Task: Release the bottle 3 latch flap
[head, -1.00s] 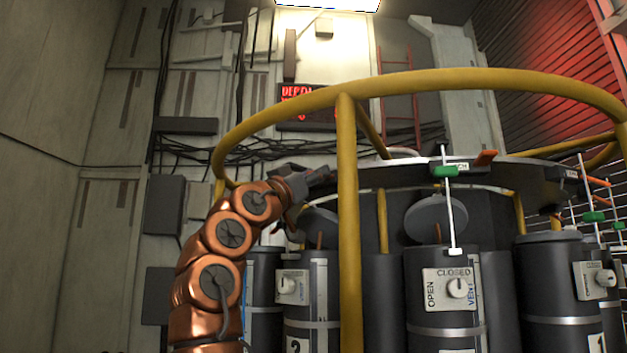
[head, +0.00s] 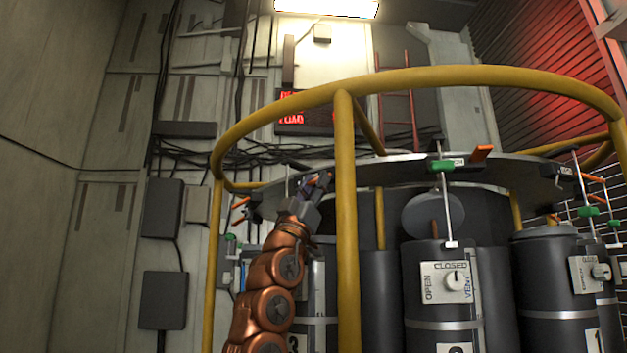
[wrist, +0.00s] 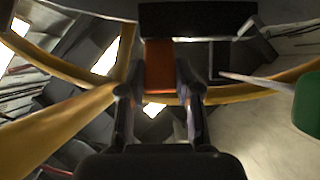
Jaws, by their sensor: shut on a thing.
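The orange latch flap (wrist: 160,65) sits between my two fingers in the wrist view, below a black block (wrist: 197,20). My gripper (wrist: 160,88) is shut on it. In the head view my gripper (head: 318,186) is at the near left rim of the grey ring plate (head: 395,170), above a dark bottle (head: 318,285) whose label seems to read 3. My arm partly hides that bottle. The fingers hide most of the flap in the head view, so its tilt cannot be told there.
A yellow guard rail (head: 345,230) with an upright post stands just right of my arm. A green clip (wrist: 308,100) is close on the right in the wrist view.

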